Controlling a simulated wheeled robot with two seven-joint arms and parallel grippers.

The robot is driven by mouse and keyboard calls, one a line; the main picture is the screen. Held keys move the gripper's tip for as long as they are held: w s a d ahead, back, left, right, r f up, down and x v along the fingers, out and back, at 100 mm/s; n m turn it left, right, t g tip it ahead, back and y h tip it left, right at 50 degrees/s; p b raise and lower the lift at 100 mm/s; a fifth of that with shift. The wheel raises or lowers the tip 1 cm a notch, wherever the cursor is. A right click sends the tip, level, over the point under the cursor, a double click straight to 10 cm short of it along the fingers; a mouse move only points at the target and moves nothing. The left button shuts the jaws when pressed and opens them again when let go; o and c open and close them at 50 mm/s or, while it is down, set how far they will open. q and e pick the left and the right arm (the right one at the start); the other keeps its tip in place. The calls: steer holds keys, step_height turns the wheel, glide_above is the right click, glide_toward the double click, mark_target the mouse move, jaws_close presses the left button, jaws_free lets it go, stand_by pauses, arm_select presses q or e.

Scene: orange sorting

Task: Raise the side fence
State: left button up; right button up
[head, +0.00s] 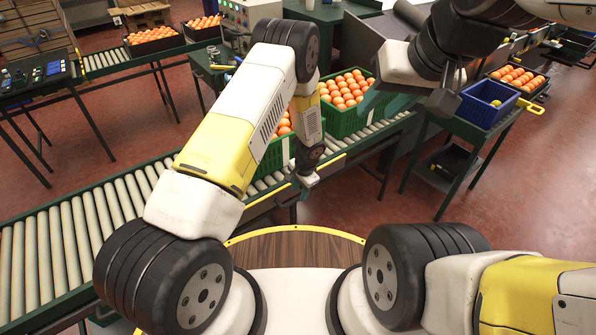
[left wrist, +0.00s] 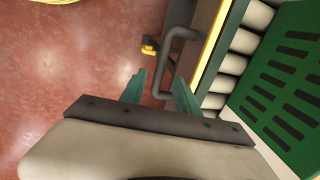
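The conveyor's front side has a yellow-edged rail (head: 350,157), which I take to be the side fence; it also shows in the left wrist view (left wrist: 217,42). It appears low along the rollers. A dark grey bent bar (left wrist: 180,36) sticks out beside it, with a small yellow-tipped part (left wrist: 149,46) near it. My left gripper (head: 306,181) is beside the conveyor's front edge. In the left wrist view its teal fingers (left wrist: 160,82) are apart, with the bar's bend close to the tips and nothing held. My right gripper (head: 387,104) seems open and empty by the green crates.
Two green crates of oranges, the far one (head: 338,122) and the near one (head: 262,172) partly hidden by my left arm, stand on the rollers (head: 75,240). A blue bin (head: 483,113) stands on a side table at right.

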mark_target(298, 197)
arm_select(q)
steer(key=shift+w+a+f, duration=0.1)
steer(key=shift+w+f, duration=0.05)
steer(key=shift+f, duration=0.7)
steer(key=shift+w+a+f, duration=0.1)
steer(key=shift+f, duration=0.75)
steer(key=shift+c, duration=0.2)
jaws_close()
steer(key=shift+r, duration=0.1)
